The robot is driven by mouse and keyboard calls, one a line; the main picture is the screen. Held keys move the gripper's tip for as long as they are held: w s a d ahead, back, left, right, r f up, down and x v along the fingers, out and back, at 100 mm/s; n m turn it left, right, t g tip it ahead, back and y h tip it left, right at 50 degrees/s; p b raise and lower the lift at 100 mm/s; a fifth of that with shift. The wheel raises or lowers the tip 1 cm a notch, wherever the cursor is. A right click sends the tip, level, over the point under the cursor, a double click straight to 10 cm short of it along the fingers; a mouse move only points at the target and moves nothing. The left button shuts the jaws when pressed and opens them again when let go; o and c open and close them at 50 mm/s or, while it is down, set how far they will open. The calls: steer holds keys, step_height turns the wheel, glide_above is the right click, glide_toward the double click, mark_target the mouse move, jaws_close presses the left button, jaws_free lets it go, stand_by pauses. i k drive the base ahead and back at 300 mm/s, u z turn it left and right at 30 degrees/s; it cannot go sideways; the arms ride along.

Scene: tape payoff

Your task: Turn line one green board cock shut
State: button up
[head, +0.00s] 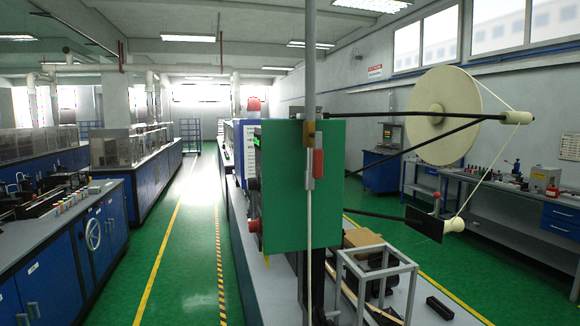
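The green board (275,200) stands upright near the middle of the head view. A grey vertical pipe (310,60) comes down from the ceiling in front of it. On the pipe is a cock with a brass-coloured body (309,132). A red lever handle (318,163) points down from it, roughly in line with the pipe and just right of it. Below, a thin pale pipe (309,240) runs on down past the board. My gripper is not in view, and no part of it touches the cock.
Behind the board, black arms reach right to a large cream reel (436,115) with tape running to a lower roller (453,225). A grey frame (376,275) stands low right. A green aisle (190,240) with yellow lines is clear left, beside blue cabinets (58,265).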

mark_target(317, 158)
steer(key=z, duration=0.2)
steer(key=i, duration=0.85)
steer(key=u, duration=0.1)
